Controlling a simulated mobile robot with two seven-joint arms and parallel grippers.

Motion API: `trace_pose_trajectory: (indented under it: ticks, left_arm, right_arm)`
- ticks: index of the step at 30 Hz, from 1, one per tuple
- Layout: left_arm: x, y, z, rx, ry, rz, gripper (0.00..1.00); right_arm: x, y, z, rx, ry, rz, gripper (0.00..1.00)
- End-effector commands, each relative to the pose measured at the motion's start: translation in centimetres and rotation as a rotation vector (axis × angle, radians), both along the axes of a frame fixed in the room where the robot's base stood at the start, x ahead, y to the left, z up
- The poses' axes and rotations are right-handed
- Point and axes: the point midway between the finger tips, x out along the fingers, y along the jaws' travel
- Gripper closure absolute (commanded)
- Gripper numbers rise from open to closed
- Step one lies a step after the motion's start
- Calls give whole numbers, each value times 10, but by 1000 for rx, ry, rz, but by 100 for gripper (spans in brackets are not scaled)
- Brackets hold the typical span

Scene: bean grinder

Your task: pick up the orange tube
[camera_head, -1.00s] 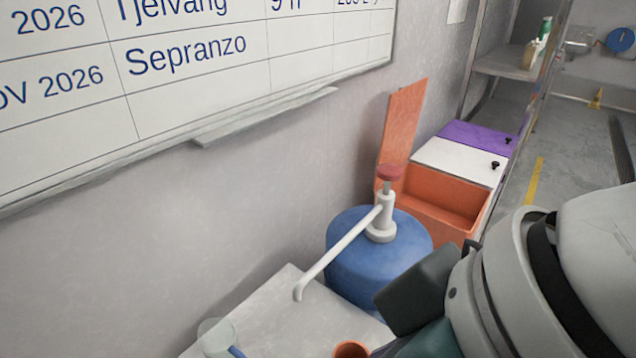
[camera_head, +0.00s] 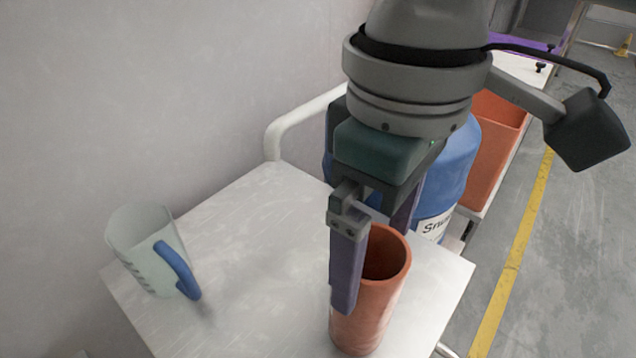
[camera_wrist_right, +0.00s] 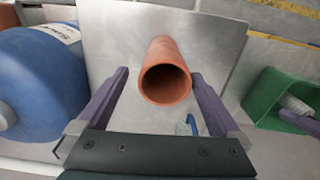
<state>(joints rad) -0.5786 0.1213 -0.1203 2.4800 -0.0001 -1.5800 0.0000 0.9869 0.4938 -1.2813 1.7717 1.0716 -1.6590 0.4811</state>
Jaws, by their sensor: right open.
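The orange tube (camera_head: 365,312) stands upright and open-topped near the front right edge of the white table. My right gripper (camera_head: 372,262) is open and points down over it. One finger is on the near side of the tube, and the other is mostly hidden behind its rim.
A clear jug (camera_head: 150,255) with a blue handle stands left on the white table (camera_head: 235,225). A blue drum (camera_head: 455,160) stands behind my right gripper, beside an orange bin (camera_head: 492,150). A green container (camera_wrist_right: 265,97) shows in the wrist view.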

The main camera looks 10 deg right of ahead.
Motion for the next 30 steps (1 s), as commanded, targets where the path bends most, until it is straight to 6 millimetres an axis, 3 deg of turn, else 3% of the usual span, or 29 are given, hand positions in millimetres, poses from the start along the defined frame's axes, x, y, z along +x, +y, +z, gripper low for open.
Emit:
trace_pose_trajectory:
  ticks: [15, 24, 30]
  left_arm:
    - [0, 1, -15, 4, 0, -2, 100]
    - [-1, 0, -15, 0, 1, 1, 100]
    - [-1, -1, -15, -6, 2, 4, 100]
  right_arm:
    - [-3, 5, -66, 1, -2, 2, 0]
    - [-3, 5, -70, 2, -2, 3, 0]
    - [-3, 5, -70, 2, -4, 3, 22]
